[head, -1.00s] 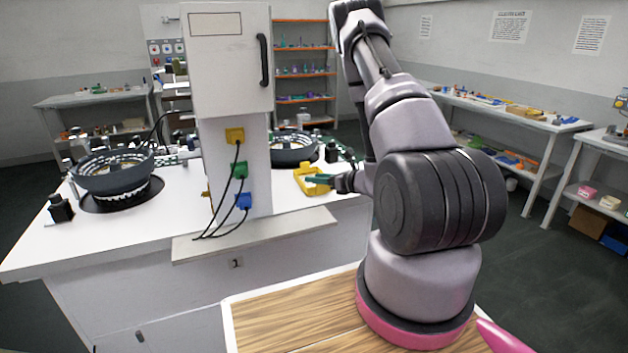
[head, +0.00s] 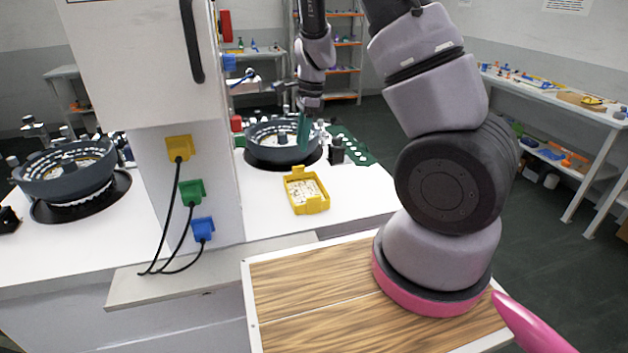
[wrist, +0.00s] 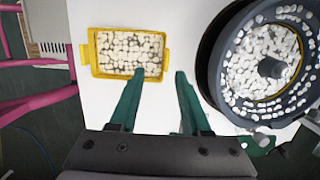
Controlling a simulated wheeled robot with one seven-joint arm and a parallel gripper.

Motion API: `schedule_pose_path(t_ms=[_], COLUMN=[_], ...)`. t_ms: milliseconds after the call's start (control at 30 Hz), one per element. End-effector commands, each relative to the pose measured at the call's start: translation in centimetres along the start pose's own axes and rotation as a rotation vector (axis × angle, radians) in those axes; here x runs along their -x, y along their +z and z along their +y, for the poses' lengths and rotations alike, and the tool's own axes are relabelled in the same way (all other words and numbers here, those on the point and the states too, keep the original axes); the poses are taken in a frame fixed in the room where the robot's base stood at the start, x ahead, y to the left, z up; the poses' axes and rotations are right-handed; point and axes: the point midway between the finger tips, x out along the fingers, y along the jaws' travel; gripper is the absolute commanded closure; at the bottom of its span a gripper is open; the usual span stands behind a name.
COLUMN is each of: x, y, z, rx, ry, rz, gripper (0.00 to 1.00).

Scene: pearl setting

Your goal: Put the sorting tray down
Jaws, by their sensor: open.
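The sorting tray (head: 313,207) is yellow and filled with small white pieces. It sits flat on the white worktop, in front of the rear bowl in the head view. In the wrist view the tray (wrist: 84,54) lies at the upper left, with its handles at both sides. My gripper (head: 303,130) is above the worktop, apart from the tray, with green fingers pointing down. In the wrist view my gripper (wrist: 160,73) is open and empty. Its left fingertip overlaps the tray's lower right corner in the picture.
A dark round bowl (head: 262,137) stands behind the tray; in the wrist view the bowl (wrist: 212,62) is close on the right. A white cabinet column (head: 216,170) with cables stands left of the tray. Bare worktop (head: 360,190) lies right of the tray.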

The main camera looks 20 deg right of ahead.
Motion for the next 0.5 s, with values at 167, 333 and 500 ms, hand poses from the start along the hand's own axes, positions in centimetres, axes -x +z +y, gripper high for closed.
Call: schedule_pose_path(t_ms=[167, 333, 500], x=[-1.1, -3.9, -5.2], y=[-0.1, -0.2, -0.3], z=[-0.5, -0.5, -0.6], rx=[0.016, 0.015, 0.014], ry=[-0.018, -0.017, -0.018], rz=[0.032, 0.030, 0.029], gripper=[0.53, 0.53, 0.53])
